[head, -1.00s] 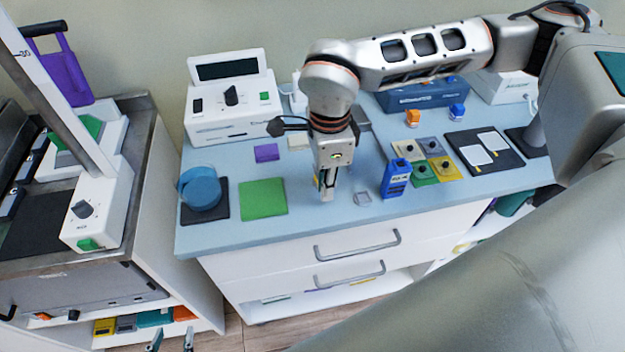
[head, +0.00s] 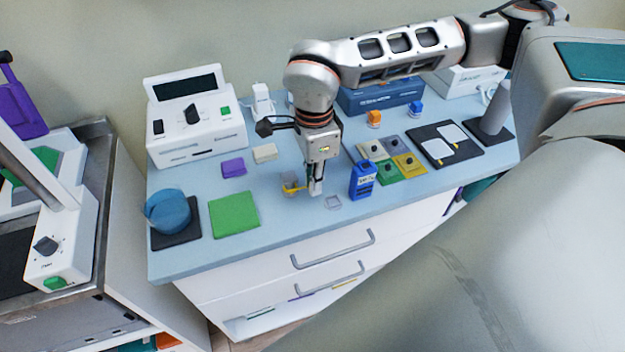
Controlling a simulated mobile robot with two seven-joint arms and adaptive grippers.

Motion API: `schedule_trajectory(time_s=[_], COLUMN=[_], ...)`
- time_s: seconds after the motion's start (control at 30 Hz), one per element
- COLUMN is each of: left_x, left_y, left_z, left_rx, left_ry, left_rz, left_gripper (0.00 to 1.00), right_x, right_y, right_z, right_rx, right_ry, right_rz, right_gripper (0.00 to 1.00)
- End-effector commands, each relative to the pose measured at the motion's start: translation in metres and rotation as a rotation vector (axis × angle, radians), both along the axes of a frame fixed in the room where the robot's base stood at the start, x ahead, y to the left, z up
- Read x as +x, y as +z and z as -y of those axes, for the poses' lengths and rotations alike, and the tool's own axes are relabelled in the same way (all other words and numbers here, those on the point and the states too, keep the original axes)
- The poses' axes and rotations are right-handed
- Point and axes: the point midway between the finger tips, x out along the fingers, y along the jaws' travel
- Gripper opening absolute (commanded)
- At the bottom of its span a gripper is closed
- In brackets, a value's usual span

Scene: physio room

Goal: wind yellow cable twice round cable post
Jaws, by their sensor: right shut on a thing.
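My right gripper (head: 316,190) points down just above the front middle of the blue worktop, its fingers closed. A small yellow piece (head: 292,188), apparently part of the yellow cable, shows at the left of the fingers; the grip itself is too small to see clearly. No long run of cable can be made out. A grey tapered post (head: 496,108) on a dark base stands at the right end of the worktop, well apart from the gripper; it looks like the cable post. My left gripper is out of view.
Coloured square blocks (head: 388,172) and a black mat with white pads (head: 428,155) lie between gripper and post. A green mat (head: 234,214) and blue roll (head: 167,212) are left.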

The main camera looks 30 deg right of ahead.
Motion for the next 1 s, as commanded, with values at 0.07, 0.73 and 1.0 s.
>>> schedule_trajectory(time_s=[0.07, 0.73, 1.0], left_x=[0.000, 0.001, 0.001], left_y=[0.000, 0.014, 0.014], left_z=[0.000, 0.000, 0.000], left_rx=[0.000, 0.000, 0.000], left_ry=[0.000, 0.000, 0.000], left_rz=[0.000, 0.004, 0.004], left_gripper=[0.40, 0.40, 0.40], right_x=[0.000, -0.031, -0.031], right_y=[0.000, 0.010, 0.010], right_z=[0.000, 0.023, 0.024], right_rx=[0.000, 0.000, 0.000], right_ry=[0.000, -0.001, 0.000], right_rz=[0.000, 0.000, 0.000], right_gripper=[0.00, 0.00, 0.00])
